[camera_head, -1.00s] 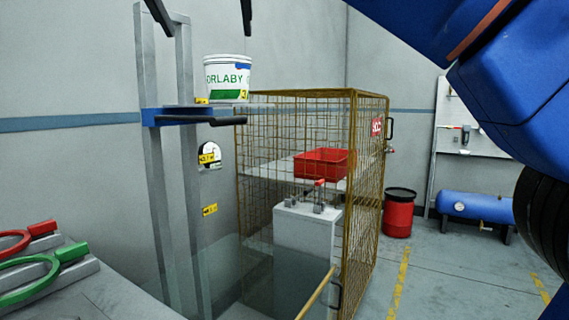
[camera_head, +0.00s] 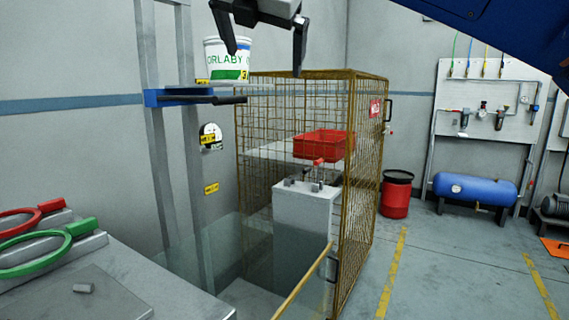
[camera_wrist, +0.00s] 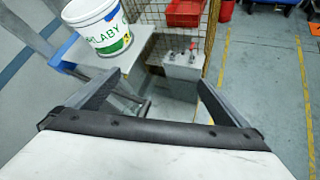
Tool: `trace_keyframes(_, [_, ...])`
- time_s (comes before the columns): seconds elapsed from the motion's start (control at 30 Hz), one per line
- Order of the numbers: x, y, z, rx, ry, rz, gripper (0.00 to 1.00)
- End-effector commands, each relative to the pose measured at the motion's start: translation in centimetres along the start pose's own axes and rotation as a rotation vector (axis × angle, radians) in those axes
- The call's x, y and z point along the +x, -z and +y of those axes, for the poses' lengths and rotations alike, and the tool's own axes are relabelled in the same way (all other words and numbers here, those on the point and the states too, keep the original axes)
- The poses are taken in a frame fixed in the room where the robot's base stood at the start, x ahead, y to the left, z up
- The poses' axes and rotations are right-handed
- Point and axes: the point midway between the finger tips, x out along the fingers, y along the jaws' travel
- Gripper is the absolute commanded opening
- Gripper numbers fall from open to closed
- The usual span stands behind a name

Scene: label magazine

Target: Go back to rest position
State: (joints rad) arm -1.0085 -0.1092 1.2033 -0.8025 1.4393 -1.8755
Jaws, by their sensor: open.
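My gripper (camera_head: 265,45) hangs at the top of the head view, its two dark fingers spread apart with nothing between them. In that view its left finger overlaps the white bucket with green lettering (camera_head: 228,60).
A bench (camera_head: 90,285) with red and green ring-handled tools is at lower left. A red drum (camera_head: 397,196) and blue tank (camera_head: 475,189) stand right. The floor between yellow lines is clear.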

Motion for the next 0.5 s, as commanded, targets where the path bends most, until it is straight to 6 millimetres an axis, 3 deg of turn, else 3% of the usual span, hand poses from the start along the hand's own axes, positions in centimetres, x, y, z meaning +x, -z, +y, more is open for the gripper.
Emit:
trace_keyframes(0.03, [1.2, 0.1, -2.2, 0.067, 0.024, 0.013, 1.0])
trace_keyframes(0.27, [6.0, 2.7, -11.6, 0.428, 0.122, 0.079, 1.0])
trace_keyframes(0.5, [9.5, 7.3, -21.7, 0.838, 0.247, 0.12, 1.0])
